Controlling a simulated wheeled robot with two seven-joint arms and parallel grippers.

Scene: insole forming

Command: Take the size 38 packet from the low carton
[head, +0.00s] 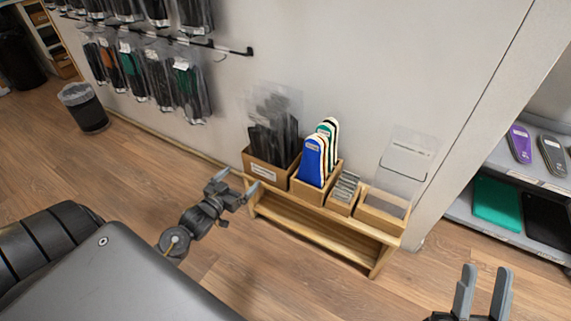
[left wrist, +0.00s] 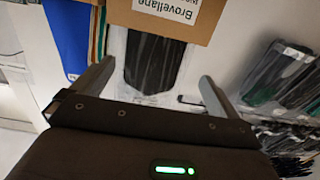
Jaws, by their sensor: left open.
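A low cardboard carton (head: 262,172) with a white label stands at the left end of a small wooden bench. Dark insoles in clear packets (head: 272,128) stand upright in it; no size number is readable. In the left wrist view, the carton (left wrist: 165,14) is at the top, its label reading "Brovellane", and a dark packet (left wrist: 152,62) shows between the fingers, beyond them. My left gripper (head: 238,182) is open and empty, just in front of and left of the carton. My right gripper (head: 484,282) is open and empty at the bottom right, away from the bench.
The wooden bench (head: 312,233) also holds a box of coloured insoles (head: 314,160), a small box of grey pieces (head: 345,190) and an open tray (head: 381,213) with a clear sheet. Packets hang on wall rails (head: 190,92) at upper left. A shelf (head: 530,225) stands right.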

